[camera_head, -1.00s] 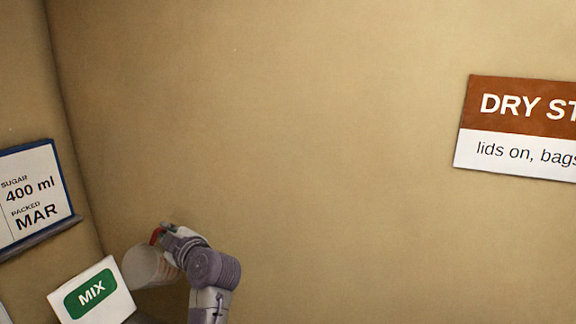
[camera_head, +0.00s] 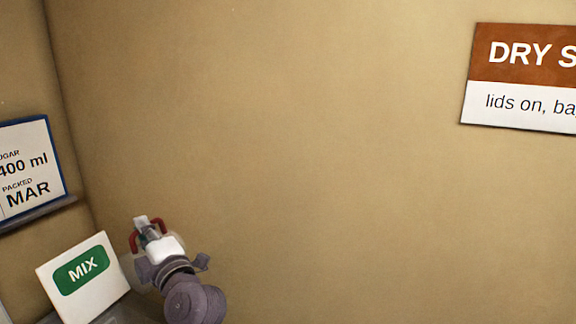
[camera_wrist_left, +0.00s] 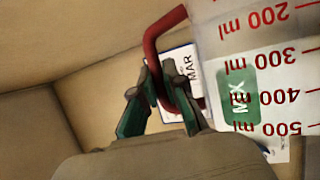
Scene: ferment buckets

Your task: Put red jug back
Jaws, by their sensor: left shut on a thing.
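The red jug is a clear measuring jug (camera_wrist_left: 268,35) with a red handle (camera_wrist_left: 153,40) and red millilitre marks. In the left wrist view the jug fills the right side, and its marks read upside down. My left gripper (camera_wrist_left: 163,98), with green-grey fingers, is shut on the red handle. In the head view my left gripper (camera_head: 147,232) is at the lower left with red handle parts beside it. The jug's clear body is mostly hidden behind the gripper and wrist there. The jug appears held up in front of the wall. My right gripper is out of view.
A white card with a green MIX label (camera_head: 83,275) stands at the lower left, close beside the gripper. A sugar sign (camera_head: 30,170) is on the left wall above a narrow ledge (camera_head: 45,212). A DRY sign (camera_head: 525,80) hangs far right. The wall between is bare.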

